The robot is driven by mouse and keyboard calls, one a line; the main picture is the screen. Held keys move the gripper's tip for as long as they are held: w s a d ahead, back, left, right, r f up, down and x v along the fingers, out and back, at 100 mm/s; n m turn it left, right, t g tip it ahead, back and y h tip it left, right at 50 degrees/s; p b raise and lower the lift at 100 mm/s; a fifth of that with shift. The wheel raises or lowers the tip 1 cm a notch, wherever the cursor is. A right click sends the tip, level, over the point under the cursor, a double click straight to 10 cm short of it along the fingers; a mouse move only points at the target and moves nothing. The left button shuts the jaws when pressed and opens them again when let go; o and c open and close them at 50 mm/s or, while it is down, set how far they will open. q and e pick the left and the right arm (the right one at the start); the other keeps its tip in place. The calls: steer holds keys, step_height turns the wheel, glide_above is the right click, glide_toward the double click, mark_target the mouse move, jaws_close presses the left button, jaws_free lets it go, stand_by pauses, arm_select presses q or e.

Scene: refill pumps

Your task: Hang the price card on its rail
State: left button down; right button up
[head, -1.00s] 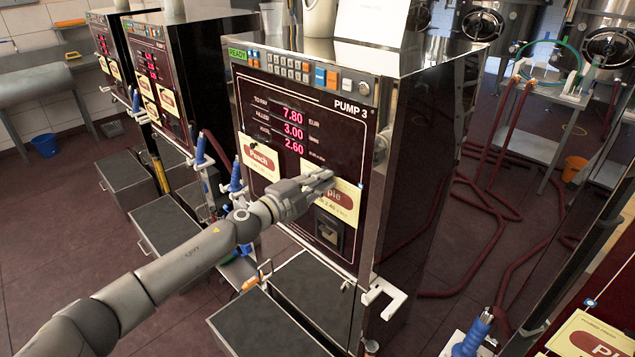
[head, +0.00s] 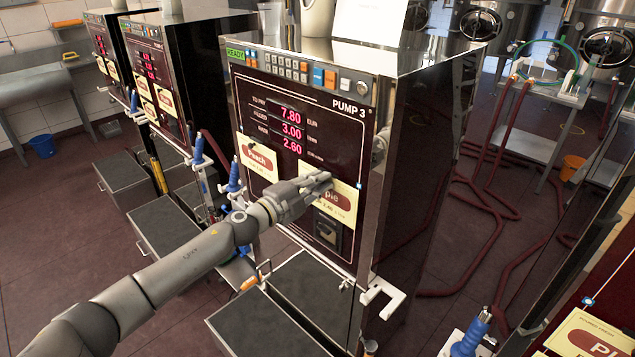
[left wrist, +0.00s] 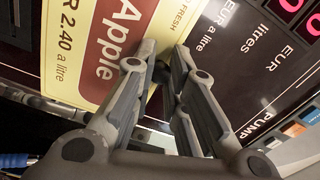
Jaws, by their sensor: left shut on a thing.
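The yellow price card (head: 344,203) reads "Apple" on a red-brown label and lies close against the front of Pump 3 (head: 335,122). My left gripper (head: 322,182) is shut on its upper edge and covers its upper left part. In the left wrist view the card (left wrist: 78,50) shows large and turned sideways, with its edge between the fingertips (left wrist: 162,68). A small blue and white end piece (head: 360,186) shows by the card's upper right corner. The rail itself is mostly hidden; I cannot tell whether the card touches it. My right gripper is out of view.
A Peach card (head: 259,157) hangs left of my gripper on the same pump. A dark card slot or reader (head: 327,230) lies below the Apple card. Blue nozzles (head: 234,177) stand at the pump's left side. Another pump's card (head: 588,338) shows at bottom right.

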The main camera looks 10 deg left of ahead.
arm_select(q)
steer(key=shift+f+b, duration=0.4)
steer(key=shift+f, duration=0.2)
steer(key=c, duration=1.4)
jaws_free()
